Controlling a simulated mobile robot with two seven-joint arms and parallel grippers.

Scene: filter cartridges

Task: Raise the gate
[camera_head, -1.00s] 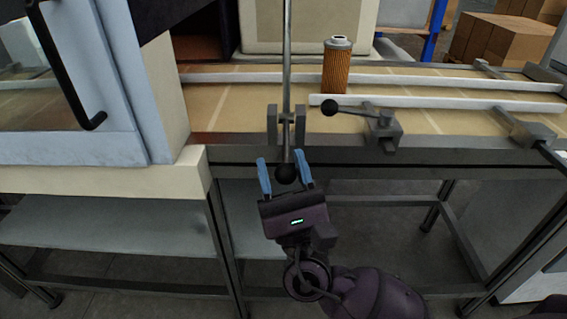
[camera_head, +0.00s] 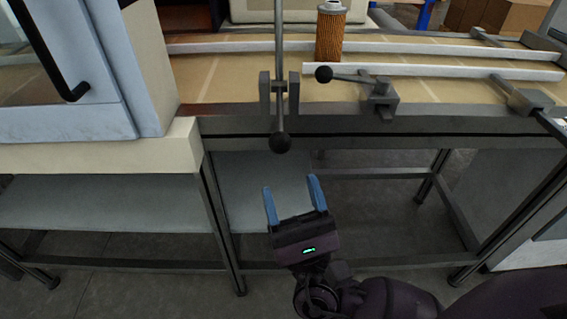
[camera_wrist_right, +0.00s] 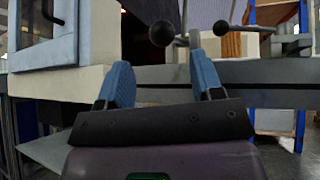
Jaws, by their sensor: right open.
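A long upright metal rod (camera_head: 279,50) runs through a grey bracket (camera_head: 279,93) on the conveyor's front edge and ends below in a black ball knob (camera_head: 280,142). I cannot tell from these frames which part is the gate itself. An orange pleated filter cartridge (camera_head: 329,37) with a pale cap stands upright on the conveyor. My left gripper is not in view.
A second lever with a black knob (camera_head: 324,74) lies sideways on a clamp at the conveyor's edge. White guide rails (camera_head: 430,71) run along the conveyor. A pale cabinet with a black handle (camera_head: 75,91) stands at left. The space under the conveyor frame is mostly open.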

